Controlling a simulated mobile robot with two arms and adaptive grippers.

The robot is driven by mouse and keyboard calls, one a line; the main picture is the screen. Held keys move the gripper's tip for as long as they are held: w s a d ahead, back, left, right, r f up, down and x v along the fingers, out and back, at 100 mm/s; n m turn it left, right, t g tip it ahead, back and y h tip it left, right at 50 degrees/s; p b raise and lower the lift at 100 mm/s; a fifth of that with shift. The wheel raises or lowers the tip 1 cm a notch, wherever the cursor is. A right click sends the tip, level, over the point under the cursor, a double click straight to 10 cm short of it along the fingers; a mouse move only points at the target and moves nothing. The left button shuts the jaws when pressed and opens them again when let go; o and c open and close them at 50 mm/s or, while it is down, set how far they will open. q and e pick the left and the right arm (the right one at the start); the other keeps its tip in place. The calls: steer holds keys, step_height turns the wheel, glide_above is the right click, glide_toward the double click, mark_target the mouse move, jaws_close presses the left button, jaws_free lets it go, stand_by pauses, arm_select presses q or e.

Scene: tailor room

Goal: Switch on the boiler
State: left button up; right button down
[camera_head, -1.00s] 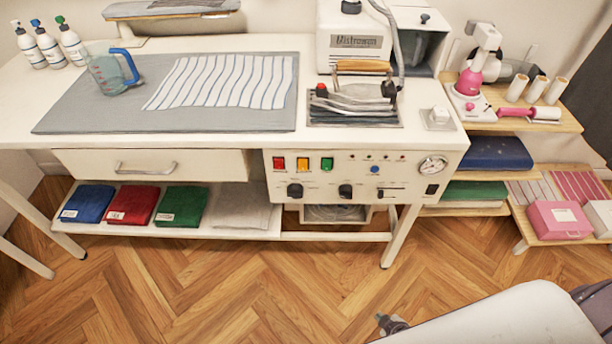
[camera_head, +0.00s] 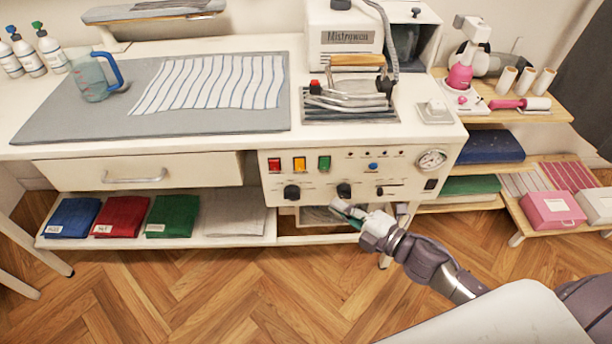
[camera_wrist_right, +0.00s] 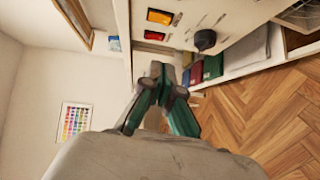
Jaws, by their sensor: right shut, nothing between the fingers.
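The boiler's white control panel (camera_head: 352,176) is on the front of the ironing table. It carries a red switch (camera_head: 274,165), an orange switch (camera_head: 299,164) and a green switch (camera_head: 324,162), with black knobs below and a pressure gauge (camera_head: 432,159) at the right. The wrist view shows the orange switch (camera_wrist_right: 159,17) and a black knob (camera_wrist_right: 205,39) beyond the fingers. My right gripper (camera_head: 340,207) is shut and empty, in front of the panel's lower edge near the middle knob; its fingertips also show in the wrist view (camera_wrist_right: 162,70). My left gripper is out of view.
An iron (camera_head: 350,96) rests on a pad on the tabletop. A blue jug (camera_head: 92,80) and striped cloth (camera_head: 212,82) lie to its left. A drawer (camera_head: 140,172) is left of the panel. Folded fabrics fill the low shelf. Shelves stand at the right; the floor in front is clear.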

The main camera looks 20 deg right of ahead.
steer(key=shift+w, duration=0.1)
steer(key=p, duration=0.1)
glide_toward(295, 170)
steer(key=w+a, duration=0.3)
steer(key=a, duration=0.1)
steer(key=shift+w+d+r, duration=0.3)
steer(key=shift+w+d, duration=0.15)
steer(key=shift+w, duration=0.25)
